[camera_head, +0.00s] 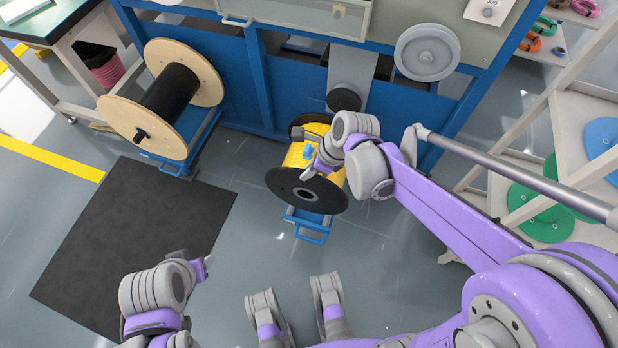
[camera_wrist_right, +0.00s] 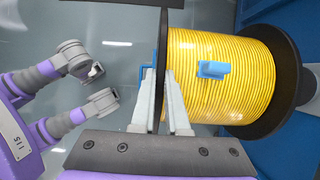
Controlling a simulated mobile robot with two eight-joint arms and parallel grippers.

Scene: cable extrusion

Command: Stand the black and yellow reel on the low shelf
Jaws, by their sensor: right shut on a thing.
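The black and yellow reel (camera_head: 334,180) sits at the machine's front, over a small blue stand (camera_head: 307,227). Its yellow winding and black flanges fill much of the right wrist view (camera_wrist_right: 215,95). My right gripper (camera_head: 309,167) is shut on the rim of one black flange; the wrist view shows a finger on each side of it (camera_wrist_right: 164,103). A pale shelf rack (camera_head: 570,125) stands at the right; its low level is partly hidden by my right arm. My left gripper (camera_head: 205,267) is at the lower left, away from the reel, and its opening is unclear.
A large wooden reel with black cable (camera_head: 205,75) stands left of the blue machine frame (camera_head: 228,75). Green discs (camera_head: 545,225) and a blue disc (camera_head: 603,145) are on the rack. A black mat (camera_head: 140,235) lies on the floor. Grey floor between mat and stand is clear.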

